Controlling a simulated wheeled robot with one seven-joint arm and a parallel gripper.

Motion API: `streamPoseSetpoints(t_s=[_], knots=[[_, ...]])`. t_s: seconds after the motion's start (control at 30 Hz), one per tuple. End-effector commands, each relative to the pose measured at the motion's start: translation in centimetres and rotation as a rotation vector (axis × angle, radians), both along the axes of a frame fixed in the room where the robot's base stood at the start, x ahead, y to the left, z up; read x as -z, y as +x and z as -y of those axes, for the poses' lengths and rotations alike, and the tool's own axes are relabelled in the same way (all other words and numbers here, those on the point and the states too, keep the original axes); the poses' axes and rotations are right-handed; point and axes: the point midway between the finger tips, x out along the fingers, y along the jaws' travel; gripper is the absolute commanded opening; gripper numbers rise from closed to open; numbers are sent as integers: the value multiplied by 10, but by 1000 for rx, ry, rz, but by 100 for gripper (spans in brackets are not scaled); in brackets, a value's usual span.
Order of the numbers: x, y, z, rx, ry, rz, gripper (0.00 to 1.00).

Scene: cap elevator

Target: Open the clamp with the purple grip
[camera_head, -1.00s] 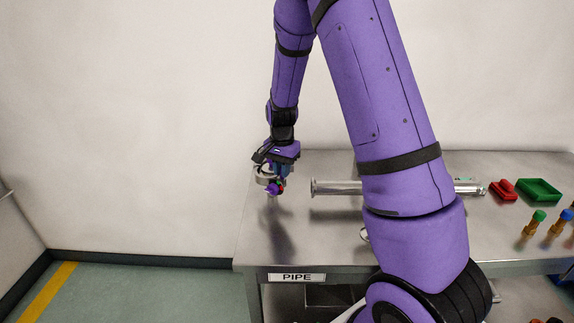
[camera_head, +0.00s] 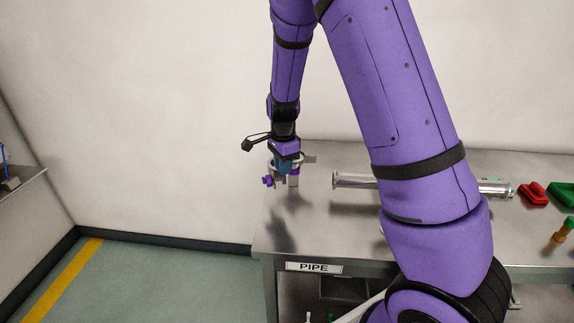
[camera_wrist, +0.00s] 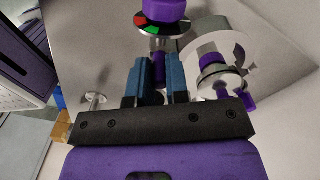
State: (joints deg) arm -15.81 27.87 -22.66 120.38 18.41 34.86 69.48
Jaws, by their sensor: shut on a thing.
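The clamp is a silvery ring with purple parts, just under my gripper (camera_head: 288,168) and left of the pipe's end in the head view. A purple part (camera_head: 268,181) sticks out at its left. In the wrist view, the clamp's pale ring (camera_wrist: 238,48) lies right of my gripper (camera_wrist: 158,66). A purple grip (camera_wrist: 166,9) with a red, green and black marked disc shows beyond the fingertips. The blue fingers are shut on a part of the clamp, with some purple between them. The exact hold and whether the clamp is open are unclear.
A silvery pipe (camera_head: 352,180) lies right of the gripper, partly behind my arm.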

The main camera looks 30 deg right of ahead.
Motion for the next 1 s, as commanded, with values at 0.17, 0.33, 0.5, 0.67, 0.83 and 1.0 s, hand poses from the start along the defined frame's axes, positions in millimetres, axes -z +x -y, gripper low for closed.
streamPoseSetpoints(t_s=[0.17,0.33,0.5,0.67,0.83,1.0], knots=[[-1,1,-2,-2,0,3,0],[-1,2,-2,-2,0,3,0],[-1,2,-2,-3,0,3,24],[0,1,-2,-2,0,2,41],[0,1,-2,-2,0,2,41],[-10,2,-2,-3,0,4,41]])
